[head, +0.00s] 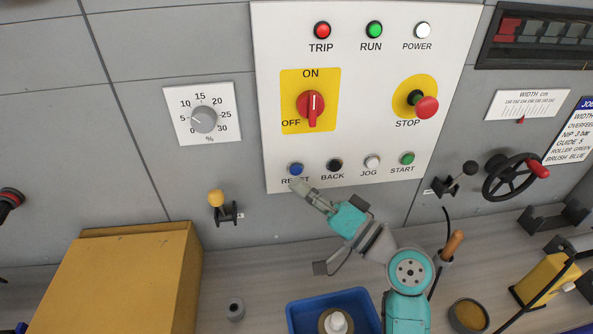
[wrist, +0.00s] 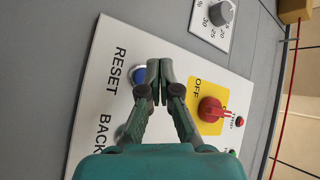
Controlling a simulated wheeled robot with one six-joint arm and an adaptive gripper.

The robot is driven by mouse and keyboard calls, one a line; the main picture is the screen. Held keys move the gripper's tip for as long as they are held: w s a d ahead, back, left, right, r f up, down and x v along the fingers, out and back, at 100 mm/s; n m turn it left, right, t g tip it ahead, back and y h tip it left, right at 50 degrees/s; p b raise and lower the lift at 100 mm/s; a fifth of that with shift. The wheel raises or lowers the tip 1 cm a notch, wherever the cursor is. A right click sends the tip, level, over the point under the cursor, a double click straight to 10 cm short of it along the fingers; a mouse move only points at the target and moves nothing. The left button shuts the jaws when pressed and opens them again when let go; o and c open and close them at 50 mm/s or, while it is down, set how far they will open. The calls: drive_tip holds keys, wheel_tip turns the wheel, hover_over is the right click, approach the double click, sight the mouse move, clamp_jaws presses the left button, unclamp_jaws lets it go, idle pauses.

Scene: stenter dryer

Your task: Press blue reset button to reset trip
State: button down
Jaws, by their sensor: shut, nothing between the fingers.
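The blue reset button (head: 296,169) sits at the lower left of the white control panel (head: 270,100), above the label RESET. My gripper (head: 300,187) is shut and empty, with its tips just below the button in the head view, partly over the label. In the wrist view the blue button (wrist: 139,75) shows just left of my shut fingertips (wrist: 159,66), partly hidden by a finger. I cannot tell whether the tips touch the panel. The red TRIP lamp (head: 322,30) at the top of the panel looks bright red.
Black BACK (head: 334,165), white JOG (head: 372,162) and green START (head: 407,158) buttons lie to the right of reset. A red OFF/ON switch (head: 311,106) and red STOP knob (head: 427,107) protrude above. A yellow-knobbed lever (head: 216,199) stands at lower left. A blue bin (head: 295,316) is below.

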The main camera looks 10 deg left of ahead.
drive_tip(key=shift+s+d, duration=0.3)
drive_tip(key=shift+s, duration=0.7)
drive_tip(key=shift+s+d, duration=0.25)
drive_tip(key=shift+s, duration=0.75)
